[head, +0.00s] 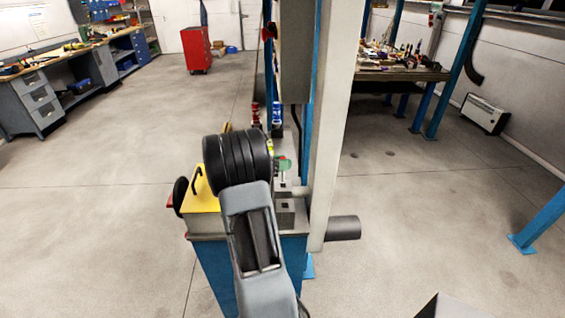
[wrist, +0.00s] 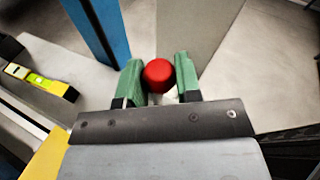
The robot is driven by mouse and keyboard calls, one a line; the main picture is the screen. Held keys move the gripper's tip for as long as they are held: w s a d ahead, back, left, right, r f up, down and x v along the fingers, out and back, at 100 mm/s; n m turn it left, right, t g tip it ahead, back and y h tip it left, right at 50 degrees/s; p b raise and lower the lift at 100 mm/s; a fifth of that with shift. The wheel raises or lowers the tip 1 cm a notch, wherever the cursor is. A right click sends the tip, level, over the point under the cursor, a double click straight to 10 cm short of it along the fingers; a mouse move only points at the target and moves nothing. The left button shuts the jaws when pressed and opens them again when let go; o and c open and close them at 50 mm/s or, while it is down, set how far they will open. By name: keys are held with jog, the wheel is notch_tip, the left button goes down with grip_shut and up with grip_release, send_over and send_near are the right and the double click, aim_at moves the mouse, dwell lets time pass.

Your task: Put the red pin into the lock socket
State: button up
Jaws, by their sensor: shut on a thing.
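My gripper (wrist: 158,72) shows green fingers in the wrist view, shut on the red pin (wrist: 159,76), whose round red end sits between them. In the head view only a bit of green finger (head: 284,164) shows past my dark wrist, and the held pin is hidden there. The gripper is over the right part of a blue-sided bench, beside a pale upright post. A grey block (head: 284,212) stands on the bench below the gripper; I cannot tell whether it is the lock socket. No socket opening is visible in either view.
A yellow plate (head: 203,196) with a dark handle lies on the bench left of my arm. The pale post (head: 337,130) and a blue post (wrist: 98,30) rise close by. A yellow level (wrist: 27,77) shows at left in the wrist view. Open floor surrounds the bench.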

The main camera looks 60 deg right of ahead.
jog(key=shift+f, duration=0.25)
dwell(0.3)
jog(key=shift+f+b, duration=1.25)
jog(key=shift+f, duration=0.4)
jog(key=shift+f, duration=0.25)
jog(key=shift+f+b, duration=0.6)
jog(key=shift+f, duration=0.1)
jog(key=o, duration=1.1)
jog(key=shift+c, duration=0.2)
jog(key=shift+o, duration=0.5)
